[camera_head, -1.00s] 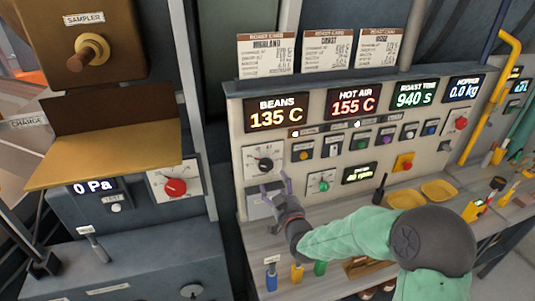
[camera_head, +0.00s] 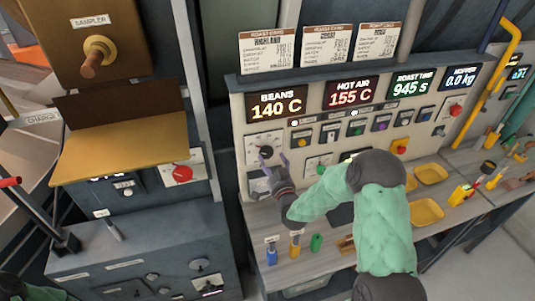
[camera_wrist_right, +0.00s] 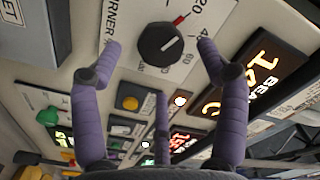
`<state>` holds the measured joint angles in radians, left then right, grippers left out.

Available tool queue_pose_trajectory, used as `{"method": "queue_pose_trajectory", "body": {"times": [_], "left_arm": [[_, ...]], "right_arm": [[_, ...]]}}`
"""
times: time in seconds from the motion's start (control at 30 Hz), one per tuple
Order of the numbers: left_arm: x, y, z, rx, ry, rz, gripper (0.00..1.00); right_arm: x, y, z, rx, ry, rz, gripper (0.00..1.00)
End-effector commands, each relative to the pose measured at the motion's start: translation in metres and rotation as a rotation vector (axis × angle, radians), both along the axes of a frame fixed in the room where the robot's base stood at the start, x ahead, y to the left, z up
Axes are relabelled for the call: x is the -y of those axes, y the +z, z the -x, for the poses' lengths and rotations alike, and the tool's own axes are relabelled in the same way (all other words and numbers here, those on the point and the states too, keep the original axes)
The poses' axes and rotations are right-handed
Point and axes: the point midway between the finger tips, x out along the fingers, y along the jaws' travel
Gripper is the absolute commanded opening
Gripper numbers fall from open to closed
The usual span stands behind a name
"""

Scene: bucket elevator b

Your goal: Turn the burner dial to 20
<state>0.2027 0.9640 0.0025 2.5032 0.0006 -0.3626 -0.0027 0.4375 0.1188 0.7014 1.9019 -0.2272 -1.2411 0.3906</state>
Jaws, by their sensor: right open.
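The burner dial (camera_head: 266,152) is a round black knob on a pale plate, below the BEANS display. It also shows large in the right wrist view (camera_wrist_right: 160,44), with a white pointer line slanting up and right and a red mark near the "20". Numbers 20, 40, 60 and 80 run around it. My right gripper (camera_head: 270,166) is open, its purple fingers at the dial's lower edge. In the right wrist view the fingers are spread to either side of the knob, with visible gaps. My left gripper is out of view.
Several coloured buttons (camera_head: 357,129) lie right of the dial. Displays (camera_head: 350,93) and paper cards (camera_head: 325,47) sit above. A red dial (camera_head: 182,173) is on the left cabinet. Bottles and yellow trays (camera_head: 430,173) stand on the bench below.

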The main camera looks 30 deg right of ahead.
Motion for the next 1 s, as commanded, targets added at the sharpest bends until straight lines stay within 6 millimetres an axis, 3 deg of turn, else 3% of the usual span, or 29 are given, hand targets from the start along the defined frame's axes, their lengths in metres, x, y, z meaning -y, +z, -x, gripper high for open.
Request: {"method": "queue_pose_trajectory", "body": {"times": [0.1,0.3,0.7,0.73,0.9,1.0], "left_arm": [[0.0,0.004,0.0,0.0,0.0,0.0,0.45],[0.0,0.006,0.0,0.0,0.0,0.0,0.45],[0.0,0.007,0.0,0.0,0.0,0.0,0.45],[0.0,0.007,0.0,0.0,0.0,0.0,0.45],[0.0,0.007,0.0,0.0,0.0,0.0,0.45],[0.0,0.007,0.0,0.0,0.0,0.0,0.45]], "right_arm": [[0.004,0.001,-0.02,0.001,0.002,0.0,0.75],[0.009,0.0,-0.04,0.0,0.0,0.001,0.75],[0.011,0.0,-0.047,0.001,-0.001,0.001,0.75],[0.011,0.0,-0.047,0.001,-0.001,0.001,0.72],[0.011,0.0,-0.047,0.0,0.0,0.001,0.24],[0.011,0.0,-0.047,0.0,0.0,0.001,0.19]]}}
